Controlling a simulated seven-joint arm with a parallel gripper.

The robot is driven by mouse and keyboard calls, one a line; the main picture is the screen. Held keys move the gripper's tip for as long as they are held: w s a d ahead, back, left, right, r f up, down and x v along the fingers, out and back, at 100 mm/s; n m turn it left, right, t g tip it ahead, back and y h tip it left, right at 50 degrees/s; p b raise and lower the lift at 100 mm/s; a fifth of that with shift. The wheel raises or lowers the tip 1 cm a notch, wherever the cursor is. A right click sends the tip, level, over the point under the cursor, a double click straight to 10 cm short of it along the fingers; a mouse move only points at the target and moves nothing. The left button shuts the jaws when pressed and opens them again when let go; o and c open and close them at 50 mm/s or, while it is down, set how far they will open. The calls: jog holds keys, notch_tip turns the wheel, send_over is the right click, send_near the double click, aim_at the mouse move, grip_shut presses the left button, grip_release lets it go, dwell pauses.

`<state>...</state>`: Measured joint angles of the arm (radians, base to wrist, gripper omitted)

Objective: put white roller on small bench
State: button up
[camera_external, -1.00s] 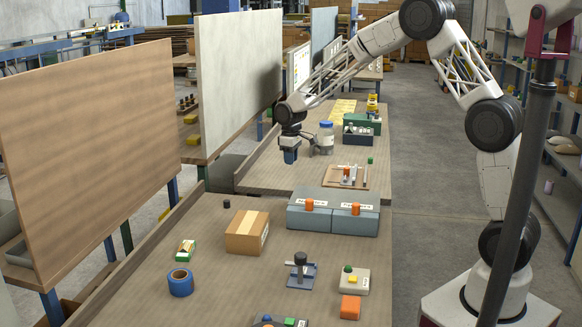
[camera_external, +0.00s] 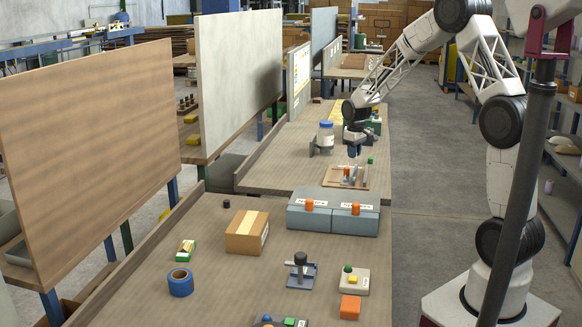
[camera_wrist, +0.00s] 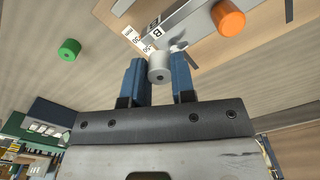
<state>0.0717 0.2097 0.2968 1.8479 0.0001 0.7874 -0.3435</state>
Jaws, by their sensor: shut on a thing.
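The white roller (camera_wrist: 159,68) sits between the two blue fingers of my gripper (camera_wrist: 161,72) in the wrist view, and the fingers are shut on it. In the external view my gripper (camera_external: 354,152) is over the far table, just above a small wooden board (camera_external: 334,182) with grey and pale fittings, which looks like the small bench. An orange roller (camera_wrist: 228,17) stands at the grey labelled bar (camera_wrist: 190,25) of this board. The roller's underside is hidden, and I cannot tell whether it touches the board.
A green roller (camera_wrist: 69,50) stands on the table beside the board. Open table (camera_external: 270,172) lies to the left.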

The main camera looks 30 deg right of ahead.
jog(key=s+d, duration=0.2)
jog(key=d, duration=0.2)
jog(key=s+d+m, duration=0.1)
jog(key=s+d, duration=0.2)
jog(key=d, duration=0.2)
jog(key=s+d+f+m, duration=0.1)
jog(key=s+d, duration=0.1)
jog(key=d, duration=0.2)
jog(key=shift+s+d, duration=0.2)
jog(key=shift+w, duration=0.1)
jog(key=shift+w+d+f, duration=0.25)
jog(key=shift+w+d, duration=0.45)
jog(key=shift+w, duration=1.85)
jog(key=shift+w+d+f, duration=0.2)
jog(key=shift+w+d, duration=0.45)
jog(key=shift+w, duration=1.9)
jog(key=shift+w+d+f, duration=0.25)
jog(key=shift+w+d, duration=0.45)
jog(key=shift+w, duration=1.85)
jog(key=shift+f, duration=1.75)
jog(key=shift+f, duration=0.2)
jog(key=o, duration=0.9)
jog(key=shift+r, duration=0.2)
notch_tip(320, 180, up, 12)
